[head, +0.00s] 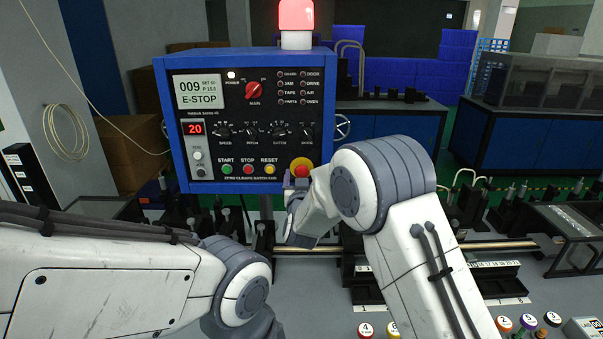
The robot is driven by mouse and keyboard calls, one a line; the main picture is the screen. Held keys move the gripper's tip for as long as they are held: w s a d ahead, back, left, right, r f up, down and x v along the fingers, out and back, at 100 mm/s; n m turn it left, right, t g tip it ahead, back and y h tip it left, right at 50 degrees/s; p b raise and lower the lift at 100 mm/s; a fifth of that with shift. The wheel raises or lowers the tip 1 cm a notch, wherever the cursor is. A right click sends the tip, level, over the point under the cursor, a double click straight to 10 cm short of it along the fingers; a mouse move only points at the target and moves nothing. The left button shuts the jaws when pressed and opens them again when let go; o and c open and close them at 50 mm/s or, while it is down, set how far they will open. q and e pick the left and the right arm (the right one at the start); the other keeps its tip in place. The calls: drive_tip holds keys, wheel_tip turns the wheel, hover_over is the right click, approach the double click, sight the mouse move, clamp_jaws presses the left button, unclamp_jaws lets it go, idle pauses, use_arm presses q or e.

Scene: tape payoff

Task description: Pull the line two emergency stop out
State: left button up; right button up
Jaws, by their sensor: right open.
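The red emergency stop button (301,165) sits on a yellow surround at the lower right of the blue-framed control panel (258,150). The panel's screen (199,92) reads "009" and "E-STOP". My right gripper (296,183) is open just below and in front of the button. The gripper and wrist hide the button's lower part, and I cannot tell whether the fingers touch it. My left arm reaches in from the left and bends down at the bottom; its gripper is not in view.
A red beacon (296,15) tops the panel. Green, red and yellow buttons (248,169) and several knobs are close left of the stop. A metal rail (470,246) runs behind my right arm. Numbered coloured items (527,321) lie at the bottom right.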

clamp_jaws()
idle(1.4)
